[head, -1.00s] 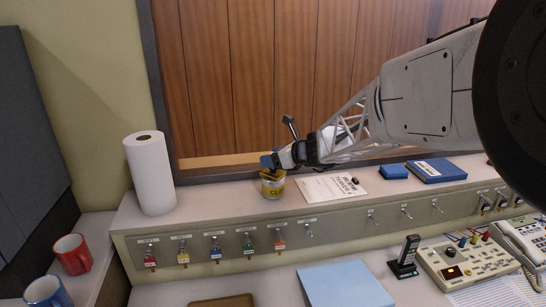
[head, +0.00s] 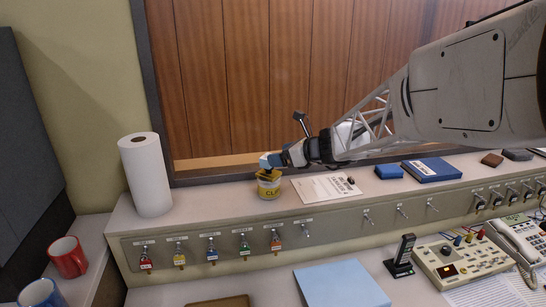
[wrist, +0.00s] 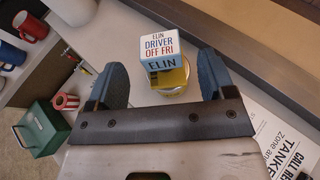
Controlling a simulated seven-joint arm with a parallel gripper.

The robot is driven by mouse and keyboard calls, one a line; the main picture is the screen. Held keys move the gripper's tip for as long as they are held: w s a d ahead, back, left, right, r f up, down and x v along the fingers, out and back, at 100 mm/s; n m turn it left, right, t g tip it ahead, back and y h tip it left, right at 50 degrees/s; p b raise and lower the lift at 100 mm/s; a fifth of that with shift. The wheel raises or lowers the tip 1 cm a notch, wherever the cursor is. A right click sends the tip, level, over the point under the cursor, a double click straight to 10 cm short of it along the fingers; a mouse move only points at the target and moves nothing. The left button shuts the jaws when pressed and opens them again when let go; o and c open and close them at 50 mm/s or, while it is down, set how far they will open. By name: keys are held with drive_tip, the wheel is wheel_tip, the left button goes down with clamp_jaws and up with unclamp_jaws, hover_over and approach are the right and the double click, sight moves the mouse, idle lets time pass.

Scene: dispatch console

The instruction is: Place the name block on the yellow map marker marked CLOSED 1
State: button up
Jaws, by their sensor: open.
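The name block (wrist: 160,50), white with a blue band and reading ELIN DRIVER OFF FRI, sits on top of the yellow marker (wrist: 168,80) in the wrist view. In the head view the yellow marker (head: 269,188) stands on the ledge with letters CL showing; the rest of its label is hidden. My gripper (wrist: 162,64) is open, its blue fingers to either side of the block with gaps visible. In the head view my gripper (head: 270,162) is just above the marker, and the block is hard to make out there.
A paper towel roll (head: 148,175) stands on the ledge at left. A printed sheet (head: 325,188) lies right of the marker. Several keys on coloured tags (head: 211,250) hang below the ledge. A red mug (head: 68,257) is at far left. The wood-panelled wall is close behind.

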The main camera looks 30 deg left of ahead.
drive_tip(key=v, duration=0.6)
drive_tip(key=shift+d, duration=0.4)
drive_tip(key=shift+r, duration=0.15)
idle(0.4)
drive_tip(key=s+d+n+t+h, duration=0.1)
drive_tip(key=s+d+n+h, duration=0.35)
drive_tip(key=d, duration=0.95)
drive_tip(key=s+d+n+h, duration=0.2)
drive_tip(key=s+d+n, duration=0.4)
drive_tip(key=d, duration=0.8)
drive_tip(key=s+d+f+n+h, duration=0.2)
drive_tip(key=s+d+n+h, duration=0.1)
drive_tip(key=s+d, duration=0.7)
drive_tip(key=s+d+f+n+t+h, duration=0.1)
drive_tip(key=s+d+n+h, duration=0.3)
drive_tip(key=s+d, duration=0.6)
drive_tip(key=d+f, duration=0.1)
drive_tip(key=d, duration=0.3)
drive_tip(key=shift+s+d+f+t, duration=0.25)
drive_tip(key=shift+d+f+t, duration=0.05)
drive_tip(key=shift+d+f, duration=0.1)
